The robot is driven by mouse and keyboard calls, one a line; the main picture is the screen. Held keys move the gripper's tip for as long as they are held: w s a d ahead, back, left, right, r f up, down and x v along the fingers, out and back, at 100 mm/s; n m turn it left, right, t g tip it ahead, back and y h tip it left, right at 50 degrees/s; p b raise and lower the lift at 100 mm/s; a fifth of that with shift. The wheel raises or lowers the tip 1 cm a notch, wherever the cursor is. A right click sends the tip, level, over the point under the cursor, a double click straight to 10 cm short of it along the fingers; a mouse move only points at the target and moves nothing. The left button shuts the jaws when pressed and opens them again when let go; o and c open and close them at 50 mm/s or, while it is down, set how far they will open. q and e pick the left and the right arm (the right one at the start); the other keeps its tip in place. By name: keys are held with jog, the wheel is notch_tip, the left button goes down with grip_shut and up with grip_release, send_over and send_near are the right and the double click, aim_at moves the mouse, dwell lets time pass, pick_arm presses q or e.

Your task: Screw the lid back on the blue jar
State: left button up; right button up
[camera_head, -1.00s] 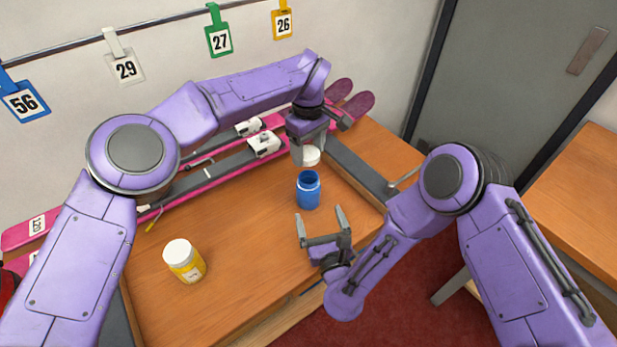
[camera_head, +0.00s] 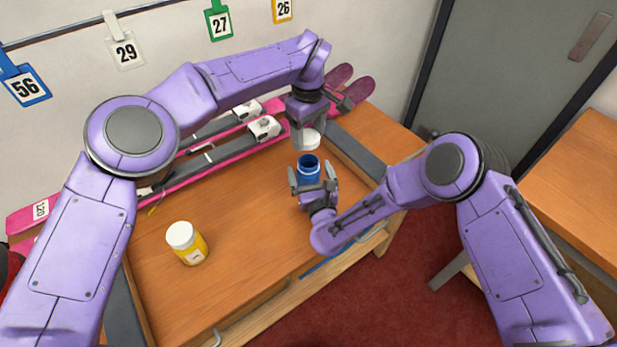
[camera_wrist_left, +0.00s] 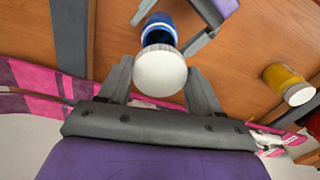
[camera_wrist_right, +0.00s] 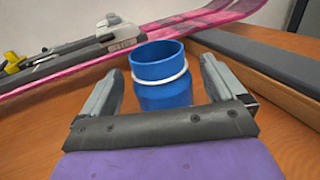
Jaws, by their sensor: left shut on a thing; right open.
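The blue jar (camera_head: 309,166) stands upright and open on the wooden bench; its open mouth and a white ring at its neck show in the right wrist view (camera_wrist_right: 160,72). My left gripper (camera_head: 309,143) is shut on the white lid (camera_head: 311,138) and holds it above and just behind the jar. The lid also shows between the fingers in the left wrist view (camera_wrist_left: 160,70). My right gripper (camera_head: 313,183) is open, its fingers on either side of the jar's near part. In the right wrist view there are gaps between the fingers and the jar.
A yellow jar with a white lid (camera_head: 187,243) stands at the bench's left front. Pink skis (camera_head: 180,178) with bindings lie along the back. A grey strip (camera_head: 357,158) runs right of the jar. The bench's middle (camera_head: 240,215) is clear.

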pick_arm(q)
jog(key=shift+w+f, duration=0.1)
jog(key=shift+w, duration=0.05)
pick_arm(e)
jog(key=shift+x, duration=1)
jog(key=shift+c, duration=0.9)
jog(key=c, duration=1.3)
pick_arm(q)
send_over(309, 156)
jog(key=s, duration=0.3)
jog(key=shift+w+f, duration=0.15)
jog(key=shift+f, duration=1.1)
jog(key=shift+w+f, duration=0.1)
jog(key=shift+f, duration=1.1)
pick_arm(e)
jog(key=shift+c, duration=0.2)
pick_arm(q)
jog(key=shift+f, duration=0.9)
jog(key=shift+f, duration=0.55)
pick_arm(e)
jog(key=shift+f, duration=0.1)
